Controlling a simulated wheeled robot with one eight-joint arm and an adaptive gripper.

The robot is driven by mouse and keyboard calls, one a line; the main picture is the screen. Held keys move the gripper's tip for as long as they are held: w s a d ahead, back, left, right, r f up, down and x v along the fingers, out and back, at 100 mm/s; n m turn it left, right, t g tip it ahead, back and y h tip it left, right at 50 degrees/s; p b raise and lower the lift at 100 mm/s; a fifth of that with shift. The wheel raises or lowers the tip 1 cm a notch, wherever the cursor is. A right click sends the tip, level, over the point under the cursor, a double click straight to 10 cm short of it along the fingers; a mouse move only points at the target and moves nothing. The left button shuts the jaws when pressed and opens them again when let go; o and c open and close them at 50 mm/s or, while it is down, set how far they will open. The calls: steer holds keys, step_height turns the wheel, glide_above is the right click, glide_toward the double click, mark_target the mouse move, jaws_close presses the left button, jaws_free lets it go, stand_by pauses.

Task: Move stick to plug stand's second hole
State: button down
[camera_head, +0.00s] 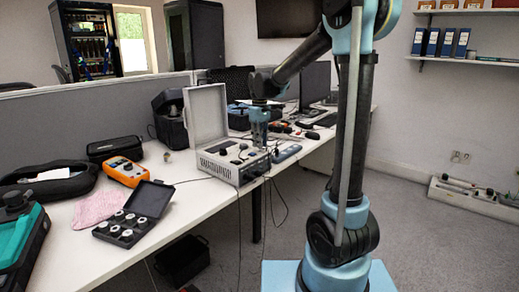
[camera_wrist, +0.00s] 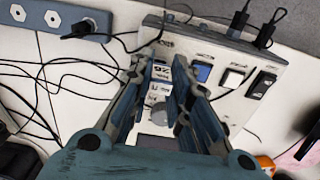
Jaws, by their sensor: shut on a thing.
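My gripper (camera_head: 259,132) hangs over the front panel of the grey instrument case on the table. In the wrist view its two blue fingers (camera_wrist: 160,68) point at that panel, with a small gap between the tips. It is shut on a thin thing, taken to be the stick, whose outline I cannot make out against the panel. A blue strip with white sockets (camera_wrist: 35,24), which may be the plug stand, lies at the upper left of the wrist view. A black plug (camera_wrist: 80,30) sits in its right-hand part. In the head view the strip (camera_head: 286,153) lies right of the case.
The instrument case (camera_head: 205,112) has its lid open, with switches and a knob (camera_wrist: 185,118) on its panel. Loose black cables (camera_wrist: 45,90) cross the table beside it. An orange meter (camera_head: 126,171) and an open black box of parts (camera_head: 133,212) stand at left.

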steer(key=shift+r, duration=0.15)
steer(key=shift+r, duration=1.6)
steer(key=shift+w, duration=0.1)
glide_above(283, 153)
steer(key=shift+w+d+f, duration=0.1)
steer(key=shift+f, duration=1.5)
steer(key=shift+w+f, duration=0.1)
steer(key=shift+f, duration=3.1)
steer(key=shift+s+f, duration=0.15)
steer(key=shift+f, duration=0.8)
